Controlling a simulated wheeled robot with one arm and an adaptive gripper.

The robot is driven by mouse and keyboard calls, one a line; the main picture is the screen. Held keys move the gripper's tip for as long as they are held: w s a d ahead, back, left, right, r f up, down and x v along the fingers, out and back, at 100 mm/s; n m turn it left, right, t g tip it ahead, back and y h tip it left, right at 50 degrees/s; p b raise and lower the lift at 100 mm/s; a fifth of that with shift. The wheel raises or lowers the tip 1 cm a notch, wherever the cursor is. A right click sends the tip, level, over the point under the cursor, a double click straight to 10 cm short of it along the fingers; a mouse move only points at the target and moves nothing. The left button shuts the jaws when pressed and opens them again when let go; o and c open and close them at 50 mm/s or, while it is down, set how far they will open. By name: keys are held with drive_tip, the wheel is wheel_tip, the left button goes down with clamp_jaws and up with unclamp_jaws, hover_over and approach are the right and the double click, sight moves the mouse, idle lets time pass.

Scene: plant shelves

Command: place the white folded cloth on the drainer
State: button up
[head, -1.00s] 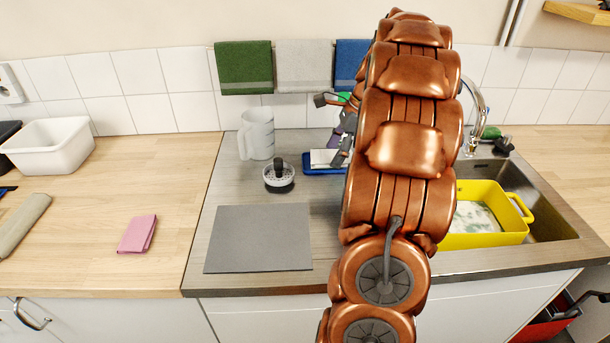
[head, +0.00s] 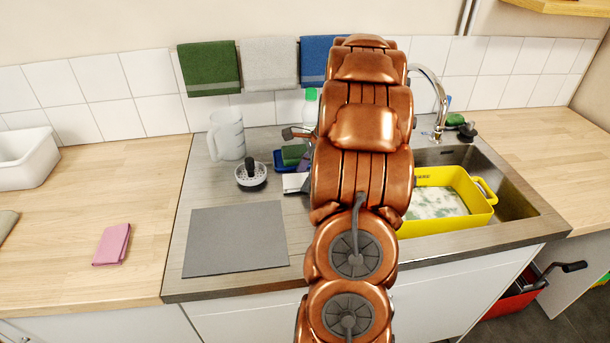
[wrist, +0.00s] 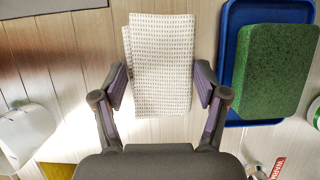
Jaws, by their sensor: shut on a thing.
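The white folded cloth (wrist: 160,60), with a dotted weave, is between the two fingers of my gripper (wrist: 162,90) in the wrist view. The fingers are shut on its left and right edges. In the head view a small part of the cloth (head: 295,183) shows beside my arm, in front of the blue tray; the arm hides most of the gripper. The drainer (head: 212,187) is the grey-brown surface left of the sink, and its lined surface shows beneath the cloth in the wrist view (wrist: 60,65). I cannot tell whether the cloth touches it.
A blue tray (wrist: 233,40) with a green sponge (wrist: 275,70) lies right of the cloth. A yellow tub (head: 460,210) stands in the sink.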

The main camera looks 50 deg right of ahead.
drive_tip(key=o, duration=0.8)
drive_tip(key=shift+f, duration=0.1)
drive_tip(key=b+v, duration=0.2)
drive_tip(key=v, duration=1)
drive_tip(key=shift+b, duration=0.3)
drive_tip(key=shift+a, duration=0.1)
